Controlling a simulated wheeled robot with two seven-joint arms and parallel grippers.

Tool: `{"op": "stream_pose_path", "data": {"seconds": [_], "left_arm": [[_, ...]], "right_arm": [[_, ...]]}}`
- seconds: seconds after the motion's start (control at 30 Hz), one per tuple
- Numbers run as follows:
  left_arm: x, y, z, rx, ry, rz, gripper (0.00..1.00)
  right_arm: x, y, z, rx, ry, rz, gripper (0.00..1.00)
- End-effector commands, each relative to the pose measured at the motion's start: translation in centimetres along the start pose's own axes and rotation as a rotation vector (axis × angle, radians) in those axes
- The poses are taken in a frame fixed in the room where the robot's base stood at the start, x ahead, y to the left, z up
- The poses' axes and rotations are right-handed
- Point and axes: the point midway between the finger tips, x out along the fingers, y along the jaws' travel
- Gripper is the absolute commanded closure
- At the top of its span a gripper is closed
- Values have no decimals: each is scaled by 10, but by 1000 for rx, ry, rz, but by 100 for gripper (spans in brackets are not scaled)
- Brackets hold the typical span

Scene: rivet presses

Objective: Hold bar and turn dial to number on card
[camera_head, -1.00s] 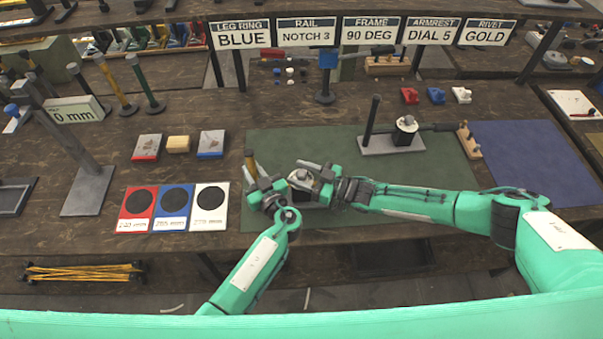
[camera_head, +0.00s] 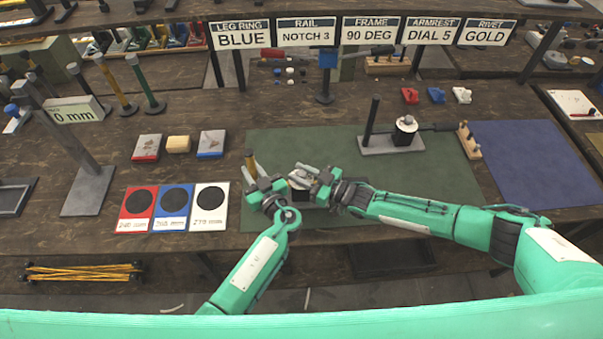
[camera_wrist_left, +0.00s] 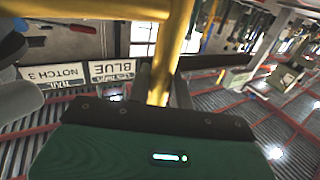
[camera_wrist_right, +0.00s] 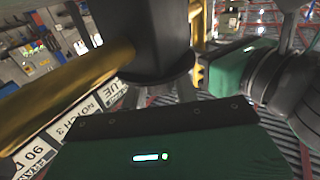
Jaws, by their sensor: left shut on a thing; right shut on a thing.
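The card reading "ARMREST DIAL 5" (camera_head: 433,31) hangs in the row of signs at the back. The gold bar also crosses the left wrist view (camera_wrist_left: 168,55). My right gripper (camera_head: 309,173) is shut on the dial (camera_head: 299,179), just right of the bar. In the right wrist view a dark block (camera_wrist_right: 157,38) is close up beside a gold rod (camera_wrist_right: 70,95). The dial's numbers and pointer cannot be read.
A grey base with a dark post and a knobbed block (camera_head: 404,128) stands behind on the green mat (camera_head: 280,142). Red, blue and white cards (camera_head: 173,222) lie left of my left gripper.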

Motion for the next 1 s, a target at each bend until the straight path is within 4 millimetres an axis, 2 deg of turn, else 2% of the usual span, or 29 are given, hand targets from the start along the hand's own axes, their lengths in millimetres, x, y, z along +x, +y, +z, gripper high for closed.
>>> {"op": "stream_pose_path", "data": {"seconds": [0.4, 1.0], "left_arm": [[-1, 2, 0, 0, 0, 5, 100], [-3, 3, 0, -1, -2, 8, 100]], "right_arm": [[3, -7, -1, 11, 6, 238, 93], [4, -3, -6, 3, 12, 573, 93]]}}
